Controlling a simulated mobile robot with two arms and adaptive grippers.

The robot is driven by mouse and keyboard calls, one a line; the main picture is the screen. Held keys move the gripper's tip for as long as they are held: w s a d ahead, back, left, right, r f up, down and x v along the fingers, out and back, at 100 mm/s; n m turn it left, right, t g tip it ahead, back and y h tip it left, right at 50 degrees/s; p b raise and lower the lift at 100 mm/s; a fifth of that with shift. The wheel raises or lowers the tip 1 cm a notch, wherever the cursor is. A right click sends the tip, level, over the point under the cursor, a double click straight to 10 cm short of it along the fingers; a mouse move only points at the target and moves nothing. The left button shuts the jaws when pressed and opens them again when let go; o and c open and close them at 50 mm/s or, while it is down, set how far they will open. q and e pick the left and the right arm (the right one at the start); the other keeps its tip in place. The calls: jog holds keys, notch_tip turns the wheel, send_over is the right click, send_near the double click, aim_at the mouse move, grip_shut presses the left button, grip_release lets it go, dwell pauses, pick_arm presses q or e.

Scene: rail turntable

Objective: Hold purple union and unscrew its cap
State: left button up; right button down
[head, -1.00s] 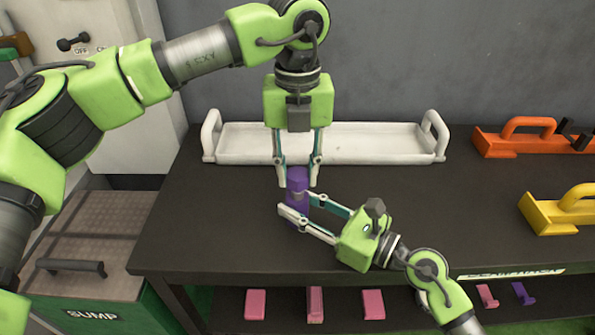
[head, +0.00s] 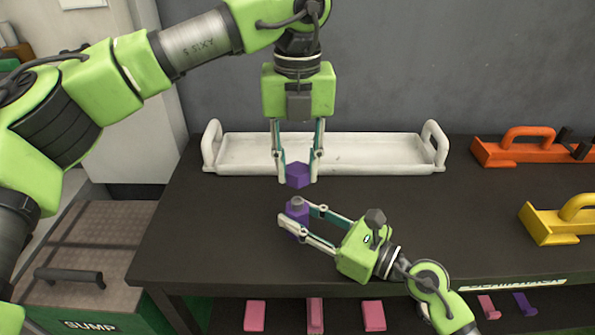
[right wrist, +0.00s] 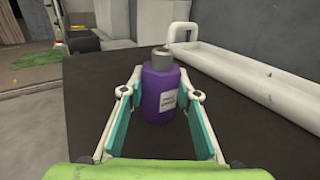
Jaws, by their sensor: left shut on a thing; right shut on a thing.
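The purple union's body (head: 297,217) stands upright on the dark table, with a bare grey neck on top. My right gripper (head: 292,223) is shut on it from the right. In the right wrist view the purple body (right wrist: 163,95) shows a white label and a grey neck, between the fingers (right wrist: 160,108). The purple cap (head: 299,175) is apart from the body, in the air above it. My left gripper (head: 297,180) points down and is shut on the cap. A gap shows between cap and neck.
A white tray (head: 330,171) with raised handles lies behind the grippers. An orange holder (head: 520,153) and a yellow one (head: 560,222) stand at the right. Several pink pieces lie on a shelf below. The table's left front is clear.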

pick_arm(q)
jog(key=shift+r, duration=0.75)
pick_arm(e)
jog(key=c, duration=1.5)
grip_release()
jog(key=shift+o, duration=0.2)
